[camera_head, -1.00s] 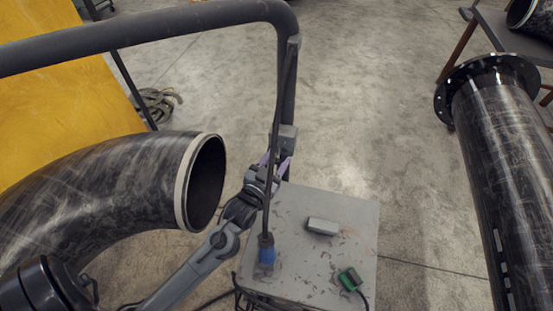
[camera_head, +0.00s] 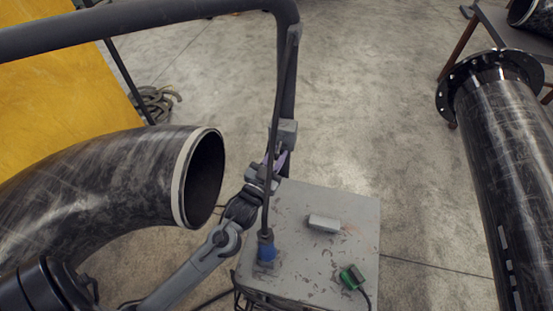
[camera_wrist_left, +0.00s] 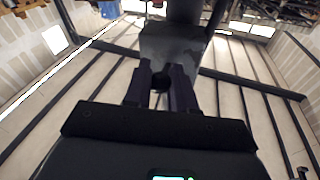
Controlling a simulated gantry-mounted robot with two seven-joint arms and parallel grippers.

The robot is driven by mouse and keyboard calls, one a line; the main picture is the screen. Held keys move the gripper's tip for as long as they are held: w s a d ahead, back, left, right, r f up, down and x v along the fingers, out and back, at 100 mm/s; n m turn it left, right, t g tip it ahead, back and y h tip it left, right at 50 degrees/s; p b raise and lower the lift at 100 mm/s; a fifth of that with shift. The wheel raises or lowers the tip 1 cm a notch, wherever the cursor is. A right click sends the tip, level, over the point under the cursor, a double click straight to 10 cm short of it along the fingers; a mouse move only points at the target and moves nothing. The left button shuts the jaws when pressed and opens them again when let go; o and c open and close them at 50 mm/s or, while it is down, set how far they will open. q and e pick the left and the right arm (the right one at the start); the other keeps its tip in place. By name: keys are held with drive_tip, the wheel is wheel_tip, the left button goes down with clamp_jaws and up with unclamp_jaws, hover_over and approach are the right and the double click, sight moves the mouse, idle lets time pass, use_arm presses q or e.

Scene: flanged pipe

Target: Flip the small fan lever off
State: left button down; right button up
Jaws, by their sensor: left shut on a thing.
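A small grey box (camera_head: 287,132) is fixed on the dark upright of the pipe frame. My left gripper (camera_head: 277,163) is just below it, with its purple fingers close together. In the left wrist view the same grey box (camera_wrist_left: 172,45) is just beyond the fingertips (camera_wrist_left: 161,83). A dark rounded piece (camera_wrist_left: 161,77), apparently the small fan lever, sits between the fingers, which are shut on it. Its shape and position are mostly hidden by the fingers. My right gripper is not in view.
A grey cabinet top (camera_head: 350,235) below carries a grey block (camera_head: 323,223), a blue connector (camera_head: 266,247) and a green plug (camera_head: 351,278). A black pipe elbow (camera_head: 110,180) lies left, a flanged pipe (camera_head: 510,160) right.

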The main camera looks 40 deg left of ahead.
use_arm(q)
drive_tip(key=shift+w+f+t+b, duration=0.1)
drive_tip(key=shift+f+t+b, duration=0.3)
drive_tip(key=shift+f+b, duration=0.15)
drive_tip(key=shift+a+r+m+t+b, duration=0.1)
drive_tip(key=shift+m+t+b, duration=0.2)
drive_tip(key=shift+t+b, duration=0.1)
drive_tip(key=shift+r, duration=0.15)
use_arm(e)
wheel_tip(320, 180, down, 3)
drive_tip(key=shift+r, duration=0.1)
use_arm(q)
drive_tip(key=c, duration=1)
unclamp_jaws()
drive_tip(key=shift+o, duration=0.2)
drive_tip(key=b+v, duration=0.1)
drive_tip(key=v, duration=0.9)
drive_tip(key=shift+s, duration=0.35)
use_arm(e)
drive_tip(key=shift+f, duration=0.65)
